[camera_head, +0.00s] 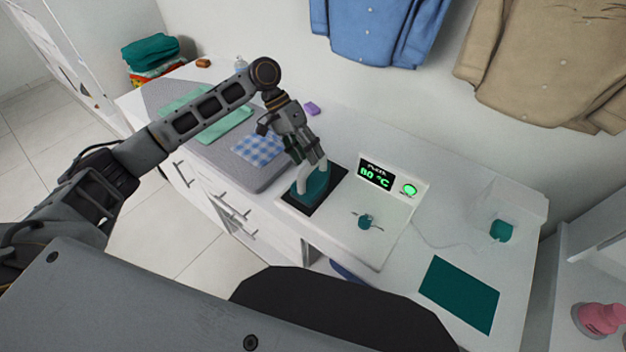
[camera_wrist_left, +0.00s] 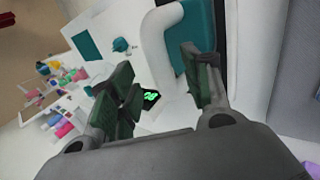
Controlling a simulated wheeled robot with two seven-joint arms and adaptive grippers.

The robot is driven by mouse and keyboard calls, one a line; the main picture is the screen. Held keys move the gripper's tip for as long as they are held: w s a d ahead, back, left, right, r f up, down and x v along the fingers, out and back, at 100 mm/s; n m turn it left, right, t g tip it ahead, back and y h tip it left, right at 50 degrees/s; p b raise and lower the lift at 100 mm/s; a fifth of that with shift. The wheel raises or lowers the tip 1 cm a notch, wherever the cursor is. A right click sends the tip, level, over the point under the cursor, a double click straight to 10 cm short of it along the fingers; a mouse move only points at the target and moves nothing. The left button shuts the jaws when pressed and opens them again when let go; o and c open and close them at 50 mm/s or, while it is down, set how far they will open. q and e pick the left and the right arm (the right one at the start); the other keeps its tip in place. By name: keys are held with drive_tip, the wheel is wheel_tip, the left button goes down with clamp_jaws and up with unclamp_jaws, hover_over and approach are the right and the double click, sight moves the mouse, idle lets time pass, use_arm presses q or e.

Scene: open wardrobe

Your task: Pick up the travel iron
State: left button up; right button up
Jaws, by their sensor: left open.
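The travel iron (camera_head: 314,187) is teal with a white handle. It rests on a black pad (camera_head: 330,197) set in the white counter. My left gripper (camera_head: 307,160) is directly above it, with the fingers at the top of the handle. In the left wrist view the gripper (camera_wrist_left: 160,85) is open. The iron's white handle (camera_wrist_left: 154,48) passes between the two fingers in that picture, with the teal body (camera_wrist_left: 197,35) beyond. I cannot tell whether either finger touches the handle. The fingers hide part of the iron. My right gripper is not in view.
A panel reading 80 °C (camera_head: 376,174) stands right of the iron, beside a small teal knob-like piece (camera_head: 366,222). A grey ironing board (camera_head: 275,176) with a checked cloth (camera_head: 258,149) lies left.

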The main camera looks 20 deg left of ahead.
use_arm(q)
drive_tip(key=x, duration=0.3)
drive_tip(key=shift+w+f, duration=0.1)
drive_tip(key=shift+w, duration=0.15)
drive_tip(key=shift+s+d+f, duration=0.15)
drive_tip(key=shift+d+f, duration=0.1)
drive_tip(key=shift+f, duration=0.15)
drive_tip(key=shift+c, duration=0.3)
drive_tip(key=c, duration=1)
drive_tip(key=shift+r, duration=0.15)
clamp_jaws()
drive_tip(key=shift+r, duration=0.75)
wheel_tip(320, 180, up, 7)
drive_tip(key=shift+f, duration=0.2)
drive_tip(key=shift+r, duration=0.85)
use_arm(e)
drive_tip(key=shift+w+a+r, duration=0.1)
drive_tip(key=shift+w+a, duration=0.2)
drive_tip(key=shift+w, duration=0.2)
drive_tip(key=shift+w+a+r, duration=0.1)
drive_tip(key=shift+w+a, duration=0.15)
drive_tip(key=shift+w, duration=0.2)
